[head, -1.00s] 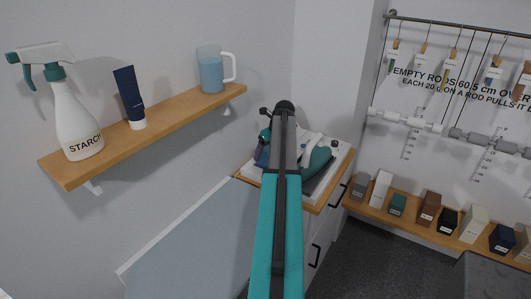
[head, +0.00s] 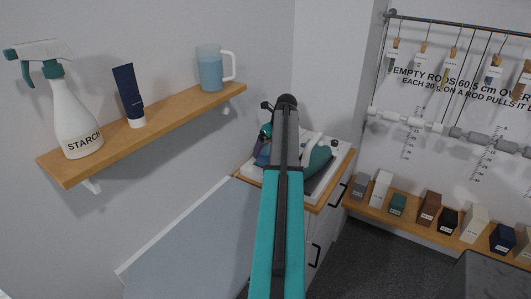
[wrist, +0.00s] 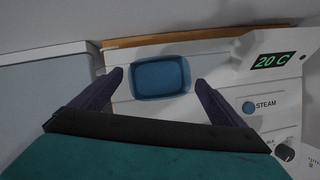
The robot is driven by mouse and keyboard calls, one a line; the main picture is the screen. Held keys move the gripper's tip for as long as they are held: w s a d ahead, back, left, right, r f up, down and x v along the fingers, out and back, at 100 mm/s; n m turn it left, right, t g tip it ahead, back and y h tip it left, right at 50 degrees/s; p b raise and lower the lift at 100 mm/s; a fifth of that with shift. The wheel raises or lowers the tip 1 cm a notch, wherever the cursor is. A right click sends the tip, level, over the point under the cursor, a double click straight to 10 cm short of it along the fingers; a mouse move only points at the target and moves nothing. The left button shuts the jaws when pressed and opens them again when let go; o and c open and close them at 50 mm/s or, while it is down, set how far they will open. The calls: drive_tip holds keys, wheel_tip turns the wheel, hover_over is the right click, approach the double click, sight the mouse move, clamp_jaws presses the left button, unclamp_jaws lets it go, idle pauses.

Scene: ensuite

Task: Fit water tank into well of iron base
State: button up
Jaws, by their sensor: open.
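The white iron base (wrist: 225,75) fills much of the wrist view; it also shows in the head view on a wooden-topped cabinet, partly behind my arm. A blue rounded block (wrist: 162,77), apparently the water tank, sits at the base's well; the well's edges cannot be made out around it. A blue patch (head: 262,156) shows left of my arm in the head view. My gripper (wrist: 160,78) is open, with one dark purple finger on each side of the blue block and a gap on both sides. Contact or height cannot be told.
A teal iron (head: 319,160) rests on the right of the base. The base carries a 20 C display (wrist: 272,61), a STEAM button (wrist: 249,107) and a knob (wrist: 284,152). A wall shelf (head: 150,132) holds a starch bottle, a tube and a jug (head: 210,70). A grey-blue board (head: 190,245) lies in front.

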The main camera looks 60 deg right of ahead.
drive_tip(key=b+v, duration=0.2)
drive_tip(key=v, duration=0.7)
drive_tip(key=shift+r, duration=0.2)
drive_tip(key=shift+s, duration=0.15)
idle(0.3)
drive_tip(key=shift+r, duration=0.1)
